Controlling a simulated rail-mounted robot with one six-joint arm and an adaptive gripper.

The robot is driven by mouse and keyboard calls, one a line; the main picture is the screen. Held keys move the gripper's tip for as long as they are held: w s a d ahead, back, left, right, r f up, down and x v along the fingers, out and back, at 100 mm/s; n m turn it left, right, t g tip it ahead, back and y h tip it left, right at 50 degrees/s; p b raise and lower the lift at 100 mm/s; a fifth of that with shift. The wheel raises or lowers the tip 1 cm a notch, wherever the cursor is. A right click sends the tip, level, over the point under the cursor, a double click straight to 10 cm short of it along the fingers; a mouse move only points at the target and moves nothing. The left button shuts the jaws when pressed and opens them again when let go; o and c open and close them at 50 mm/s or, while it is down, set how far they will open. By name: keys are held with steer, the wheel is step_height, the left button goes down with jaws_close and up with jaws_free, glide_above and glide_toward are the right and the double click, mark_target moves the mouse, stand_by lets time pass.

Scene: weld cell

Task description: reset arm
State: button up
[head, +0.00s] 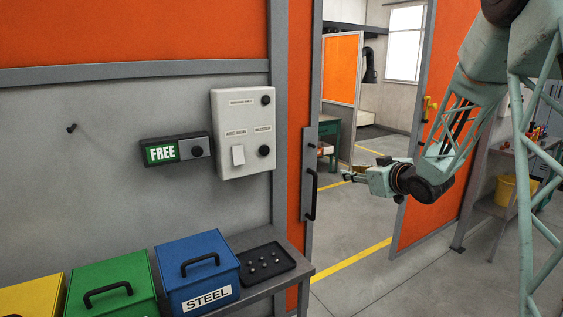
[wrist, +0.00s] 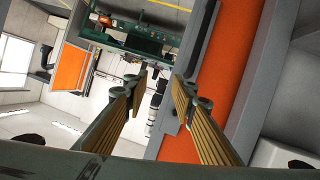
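My arm comes in from the right of the head view, and my gripper (head: 352,176) hangs in the air in front of the doorway, pointing left. In the wrist view the two fingers of my gripper (wrist: 158,85) stand apart with nothing between them. The gripper is apart from the wall boxes and the bench. The wrist view is turned on its side and shows the doorway and the room behind it.
A FREE sign box (head: 176,149) and a white control box (head: 243,132) are on the grey wall. Below stand a blue STEEL box (head: 198,271), a green box (head: 112,285), a yellow box (head: 33,297) and a black tray (head: 268,263).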

steer(key=s+d+r+m+g+h, duration=0.15)
steer(key=s+r, duration=0.25)
steer(key=s, duration=0.5)
steer(key=s+d+r+m+g+h, duration=0.1)
steer(key=s+r+h, duration=0.2)
steer(key=s, duration=0.5)
steer(key=s+d+r+m+g+h, duration=0.15)
steer(key=s+r, duration=0.25)
steer(key=s, duration=0.5)
steer(key=s+a+f+g, duration=0.1)
steer(key=s+a+g, duration=0.1)
steer(key=s, duration=1.1)
steer(key=s+a+f+m+g, duration=0.1)
steer(key=s+a+f, duration=0.1)
steer(key=s, duration=1.2)
steer(key=s+a+f+m+g+y, duration=0.1)
steer(key=s+a, duration=0.3)
steer(key=s, duration=1)
steer(key=shift+f+g, duration=0.25)
steer(key=shift+g, duration=0.55)
steer(key=shift+s, duration=0.1)
